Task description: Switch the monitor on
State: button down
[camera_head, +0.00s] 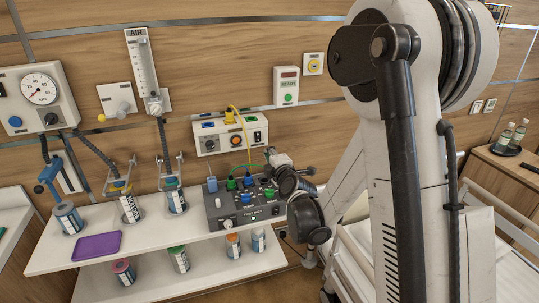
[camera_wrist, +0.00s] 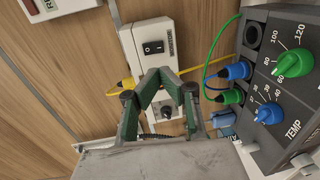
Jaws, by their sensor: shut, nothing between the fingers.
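A dark grey console (camera_head: 238,214) with blue and green knobs stands on the white shelf; it also fills the right of the wrist view (camera_wrist: 290,115). I cannot tell for sure whether it is the monitor. A white wall box (camera_head: 205,137) above it has a yellow cable and a black rocker switch (camera_head: 257,136). In the wrist view the box (camera_wrist: 140,62) shows this switch (camera_wrist: 153,47) just beyond my fingertips. My gripper (camera_wrist: 160,75) is shut and empty, in front of the box and partly hiding it. Contact cannot be told.
Several labelled canisters (camera_head: 129,206) and a purple tray (camera_head: 97,247) stand on the shelves. A yellow cable (camera_wrist: 203,93) and a green cable (camera_wrist: 221,40) run close to my gripper. A bed rail (camera_head: 345,262) is at the right.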

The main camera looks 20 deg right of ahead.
aim_at(258, 142)
jog(key=w, duration=0.3)
jog(key=w+p, duration=0.1)
jog(key=w, duration=0.2)
jog(key=w+f, duration=0.1)
jog(key=w, duration=0.3)
jog(key=shift+a+f+p, duration=0.1)
jog(key=shift+a+p, duration=0.25)
jog(key=shift+w, duration=0.1)
jog(key=shift+f, duration=0.1)
jog(key=shift+w+f+b, duration=0.15)
jog(key=shift+b, duration=0.35)
jog(key=shift+s, duration=0.3)
jog(key=s+f+b, duration=0.1)
jog(key=s+b, duration=0.2)
jog(key=s, duration=1)
jog(key=shift+d+f, duration=0.25)
jog(key=shift+d, duration=0.2)
jog(key=shift+s, duration=0.1)
